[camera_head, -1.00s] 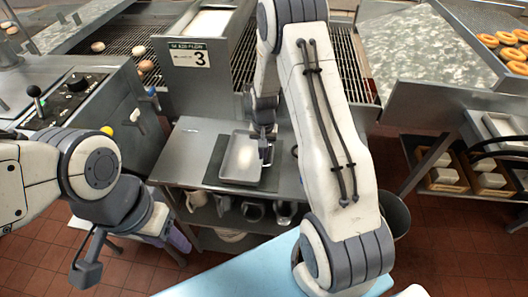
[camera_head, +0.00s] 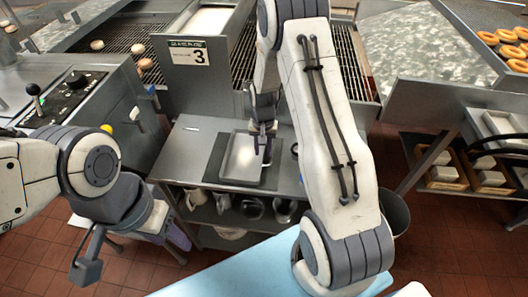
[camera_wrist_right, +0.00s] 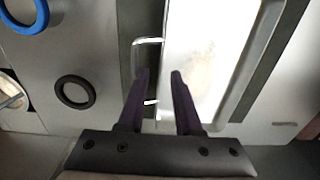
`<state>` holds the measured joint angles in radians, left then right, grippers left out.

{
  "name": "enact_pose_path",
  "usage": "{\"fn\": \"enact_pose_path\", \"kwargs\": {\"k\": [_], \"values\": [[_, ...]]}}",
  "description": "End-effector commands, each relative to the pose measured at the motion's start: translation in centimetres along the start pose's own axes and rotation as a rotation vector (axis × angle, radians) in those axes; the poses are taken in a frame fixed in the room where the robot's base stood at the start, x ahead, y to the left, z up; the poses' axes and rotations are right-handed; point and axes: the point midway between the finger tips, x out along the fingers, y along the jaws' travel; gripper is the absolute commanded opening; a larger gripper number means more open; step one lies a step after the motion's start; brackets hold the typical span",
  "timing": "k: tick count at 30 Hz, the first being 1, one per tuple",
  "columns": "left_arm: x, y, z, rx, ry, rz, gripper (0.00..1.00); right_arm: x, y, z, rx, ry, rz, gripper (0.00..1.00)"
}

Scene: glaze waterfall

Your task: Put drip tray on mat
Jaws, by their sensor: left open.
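The drip tray (camera_head: 240,160), a shallow pale metal rectangle, lies on the dark mat (camera_head: 213,163) on the metal bench; mat shows along its sides. In the right wrist view the tray (camera_wrist_right: 205,55) fills the upper middle, with dark mat (camera_wrist_right: 262,85) beside it. My right gripper (camera_head: 264,148) is above the tray's right edge, its purple fingers pointing down. In the wrist view its fingers (camera_wrist_right: 160,75) are apart, near the tray's rim and a small handle; contact cannot be told. My left gripper (camera_head: 86,268) is open and empty, low at the left, away from the bench.
A black ring (camera_wrist_right: 73,92) and a blue ring (camera_wrist_right: 25,12) lie beside the mat. Mugs (camera_head: 252,208) stand on the shelf below.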

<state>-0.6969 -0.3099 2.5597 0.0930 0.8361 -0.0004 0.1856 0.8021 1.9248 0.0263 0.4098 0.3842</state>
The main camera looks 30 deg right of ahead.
Motion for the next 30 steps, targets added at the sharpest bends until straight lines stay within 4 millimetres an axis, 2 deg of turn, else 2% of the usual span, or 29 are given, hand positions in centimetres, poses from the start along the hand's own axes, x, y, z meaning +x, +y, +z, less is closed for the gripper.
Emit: {"fn": "enact_pose_path", "kwargs": {"k": [12, 17, 20, 23, 26, 27, 30], "values": [[1.4, -0.1, 0.1, 0.0, 0.0, 0.0, 0.5, -8.5, 0.0, -0.1, 0.0, 0.004, -0.002, 0.33], [1.5, -0.1, 0.1, 0.0, 0.0, 0.0, 0.5, -10.3, 0.0, 0.0, 0.0, 0.002, -0.001, 0.33], [1.5, -0.1, 0.1, 0.0, 0.0, 0.0, 0.5, -11.3, -0.7, 0.8, -0.03, 0.002, -0.002, 0.33], [1.5, -0.1, 0.1, 0.0, 0.0, 0.0, 0.5, -13.3, -3.2, 4.0, -0.148, 0.005, -0.01, 0.33], [1.5, -0.1, 0.1, 0.0, 0.0, 0.0, 0.5, -16.0, -6.2, 10.2, -0.358, 0.01, -0.024, 0.33], [1.5, -0.1, 0.1, 0.0, 0.0, 0.0, 0.5, -17.0, -7.1, 13.2, -0.456, 0.009, -0.03, 0.33], [1.5, -0.1, 0.1, 0.0, 0.0, 0.0, 0.5, -19.0, -7.7, 20.6, -0.7, 0.008, -0.047, 0.33]]}}
